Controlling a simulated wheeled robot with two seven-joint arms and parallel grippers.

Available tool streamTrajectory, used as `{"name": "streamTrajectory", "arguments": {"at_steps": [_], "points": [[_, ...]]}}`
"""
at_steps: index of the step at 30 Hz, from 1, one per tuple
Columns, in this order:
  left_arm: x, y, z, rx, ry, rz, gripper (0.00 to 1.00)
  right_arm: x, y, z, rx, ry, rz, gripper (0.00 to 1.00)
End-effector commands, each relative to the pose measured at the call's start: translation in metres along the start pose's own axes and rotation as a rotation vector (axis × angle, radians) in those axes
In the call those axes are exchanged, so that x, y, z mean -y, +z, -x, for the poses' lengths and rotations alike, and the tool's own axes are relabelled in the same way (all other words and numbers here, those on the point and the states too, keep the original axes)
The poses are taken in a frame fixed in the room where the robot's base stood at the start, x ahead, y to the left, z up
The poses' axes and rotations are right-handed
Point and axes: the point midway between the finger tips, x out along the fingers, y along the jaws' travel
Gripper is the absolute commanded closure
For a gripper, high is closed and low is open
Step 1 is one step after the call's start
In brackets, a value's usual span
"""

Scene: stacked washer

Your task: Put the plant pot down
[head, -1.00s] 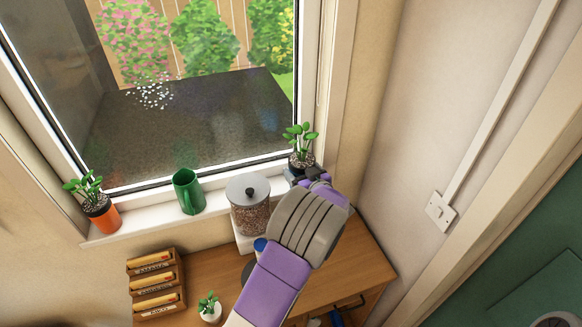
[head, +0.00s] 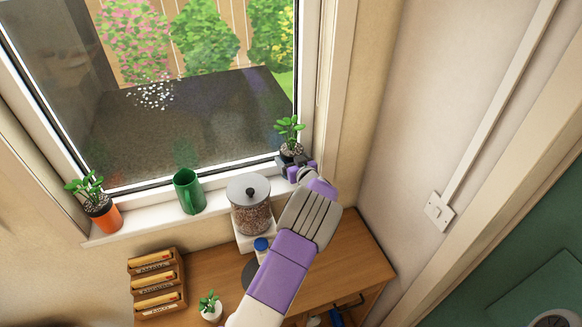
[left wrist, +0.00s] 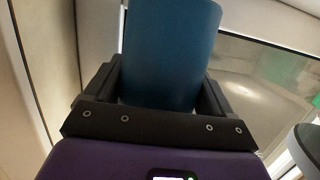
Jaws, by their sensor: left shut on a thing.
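A leafy green plant (head: 289,129) in dark soil sits upright at the right end of the window sill (head: 150,226), in front of the window's lower right corner. My left gripper (head: 287,163) is around its pot and mostly hides it in the head view. In the left wrist view the blue pot (left wrist: 170,50) stands between the two dark fingers of my left gripper (left wrist: 165,92), which is shut on it. I cannot tell whether the pot's base touches the sill. My right gripper is not in view.
A glass jar with a grey lid (head: 250,207) stands close left of my wrist. A green mug (head: 188,191) and an orange pot with a plant (head: 101,212) stand further left on the sill. Below, a wooden table (head: 355,262) carries a letter rack (head: 157,281) and a small white-potted plant (head: 210,306).

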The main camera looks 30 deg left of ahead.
Motion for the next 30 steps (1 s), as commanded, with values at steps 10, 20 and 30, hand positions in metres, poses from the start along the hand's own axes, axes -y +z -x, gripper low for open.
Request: {"name": "streamTrajectory", "arguments": {"at_steps": [10,20,30], "points": [[0.0,0.034,-0.011,-0.002,-0.001,0.0,0.46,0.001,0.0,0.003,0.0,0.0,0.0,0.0],[0.0,0.038,-0.012,-0.001,-0.001,0.0,0.46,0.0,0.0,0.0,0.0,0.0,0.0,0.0],[0.0,0.038,-0.011,0.001,-0.001,-0.001,0.0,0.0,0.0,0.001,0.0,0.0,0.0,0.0]]}}
